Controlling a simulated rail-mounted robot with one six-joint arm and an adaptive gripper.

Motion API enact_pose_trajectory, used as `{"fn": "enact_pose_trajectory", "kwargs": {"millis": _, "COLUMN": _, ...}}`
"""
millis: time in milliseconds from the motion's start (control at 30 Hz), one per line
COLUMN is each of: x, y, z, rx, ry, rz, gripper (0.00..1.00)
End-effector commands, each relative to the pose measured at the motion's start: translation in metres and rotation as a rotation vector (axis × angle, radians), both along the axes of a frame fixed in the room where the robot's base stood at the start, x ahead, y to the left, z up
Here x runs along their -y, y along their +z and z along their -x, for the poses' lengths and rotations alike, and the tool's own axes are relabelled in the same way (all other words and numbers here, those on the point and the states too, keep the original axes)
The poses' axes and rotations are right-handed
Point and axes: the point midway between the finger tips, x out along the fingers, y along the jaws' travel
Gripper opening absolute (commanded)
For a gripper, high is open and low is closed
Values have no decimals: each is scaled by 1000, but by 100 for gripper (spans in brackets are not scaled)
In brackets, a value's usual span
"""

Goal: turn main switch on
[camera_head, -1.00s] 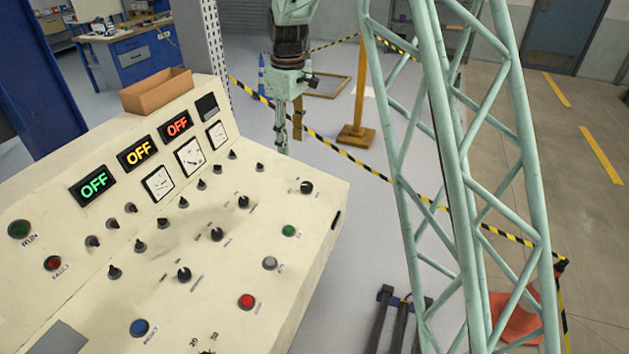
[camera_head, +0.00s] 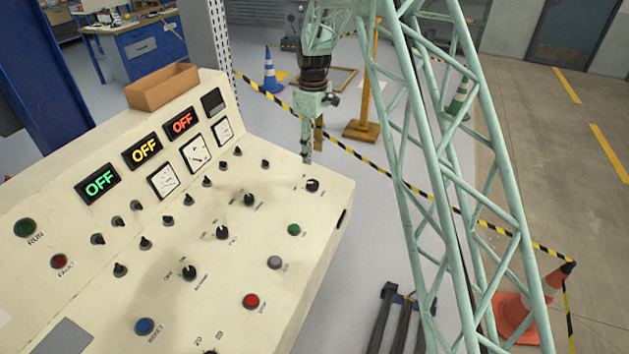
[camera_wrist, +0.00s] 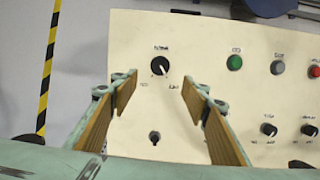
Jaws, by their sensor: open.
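A black rotary knob (camera_head: 312,185) with a white pointer mark sits near the far right corner of the cream control panel (camera_head: 330,215). In the wrist view this knob (camera_wrist: 160,66) shows between and beyond my fingertips, with small labels around it too blurred to read for certain. It appears to be the main switch. My gripper (camera_head: 306,158) points down above that corner in the head view. In the wrist view my gripper (camera_wrist: 158,86) is open and empty, its two fingers apart on either side of the knob's line. No contact with the knob is visible.
Green (camera_head: 294,229), grey (camera_head: 274,262) and red (camera_head: 250,301) buttons line the panel's right side. Several other knobs stand nearby. Three displays (camera_head: 142,150) read OFF. A cardboard-coloured box (camera_head: 162,86) sits on top. Striped tape (camera_head: 370,165) runs behind the panel.

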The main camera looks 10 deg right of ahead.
Motion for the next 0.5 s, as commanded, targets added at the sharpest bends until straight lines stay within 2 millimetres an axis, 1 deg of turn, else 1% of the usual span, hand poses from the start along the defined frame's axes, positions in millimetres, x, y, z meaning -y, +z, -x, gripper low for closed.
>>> {"fn": "enact_pose_trajectory", "kwargs": {"millis": 267, "x": 0, "y": -1, "z": 0, "rx": 0, "ry": 0, "rz": 0, "gripper": 42}}
{"fn": "enact_pose_trajectory", "kwargs": {"millis": 500, "x": 0, "y": -11, "z": 1, "rx": -1, "ry": -1, "rz": 0, "gripper": 42}}
